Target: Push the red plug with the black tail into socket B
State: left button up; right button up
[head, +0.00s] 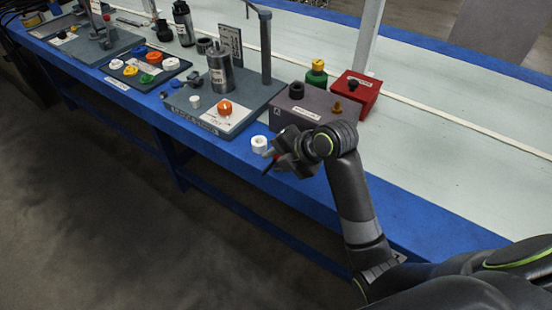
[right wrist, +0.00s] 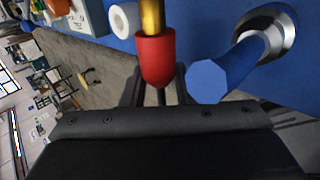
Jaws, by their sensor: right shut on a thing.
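My right gripper (head: 272,160) is shut on the red plug, just past the front edge of the blue-edged table. In the right wrist view the red plug (right wrist: 155,58) sits between the fingers (right wrist: 160,88), with a brass-coloured rod rising from it. A dark tail shows below the red body, partly hidden by the fingers. In the head view the plug is mostly hidden by the gripper. A grey box (head: 318,123) behind the gripper has a black round fitting (head: 297,90) and a brass one (head: 336,107) on top. I cannot make out a B marking. My left gripper is not in view.
A white ring (head: 259,144) lies on the table beside the gripper. A blue bar in a chrome collar (right wrist: 236,68) stands close right of the plug. A red box (head: 356,92) and a pump stand (head: 225,110) are nearby. Free space lies in front of the table.

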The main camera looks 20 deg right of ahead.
pick_arm(q)
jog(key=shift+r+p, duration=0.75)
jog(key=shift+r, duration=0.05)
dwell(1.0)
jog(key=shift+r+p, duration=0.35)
jog(key=shift+p, duration=0.05)
pick_arm(e)
jog(key=shift+w+d, duration=0.6)
jog(key=shift+d, duration=0.2)
jog(key=shift+w+d, duration=0.6)
jog(key=shift+d, duration=0.15)
jog(key=o, duration=1)
jog(key=shift+o, duration=0.2)
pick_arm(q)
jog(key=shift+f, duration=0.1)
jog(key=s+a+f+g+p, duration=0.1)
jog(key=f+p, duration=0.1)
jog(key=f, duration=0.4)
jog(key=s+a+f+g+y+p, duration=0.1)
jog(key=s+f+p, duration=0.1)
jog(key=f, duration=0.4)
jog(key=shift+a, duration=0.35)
pick_arm(e)
jog(key=v, duration=1.7)
jog(key=shift+r, duration=0.15)
